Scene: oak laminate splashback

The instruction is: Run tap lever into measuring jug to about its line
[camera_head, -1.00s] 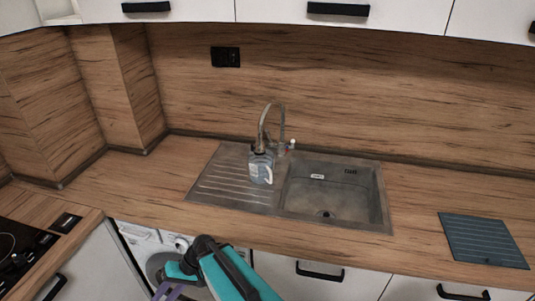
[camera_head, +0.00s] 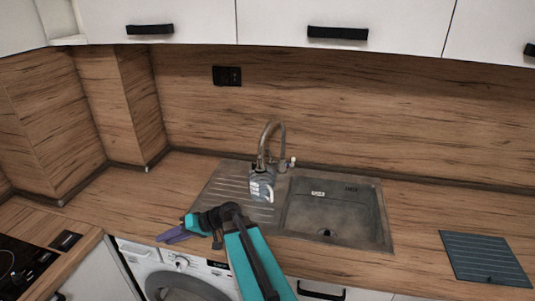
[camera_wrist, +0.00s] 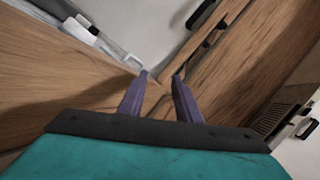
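The measuring jug (camera_head: 262,188), clear bluish with white markings and a handle on its right, stands upright on the sink's ribbed drainboard (camera_head: 225,190). The tap's curved metal spout (camera_head: 270,130) ends at the jug's top. The tap lever (camera_head: 291,163), small with a pale and red tip, is right of the spout's base. No water stream can be made out, and the jug's level and line are too small to read. My gripper (camera_head: 170,236) is left of and nearer than the jug, by the counter's front edge. In the wrist view its purple fingers (camera_wrist: 161,75) are apart and empty.
The sink basin (camera_head: 335,215) is right of the jug and looks empty. A dark ribbed mat (camera_head: 484,257) lies on the counter at right. A hob (camera_head: 25,265) is at the left, and a washing machine (camera_head: 180,275) is under the counter. Counter left of the drainboard is clear.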

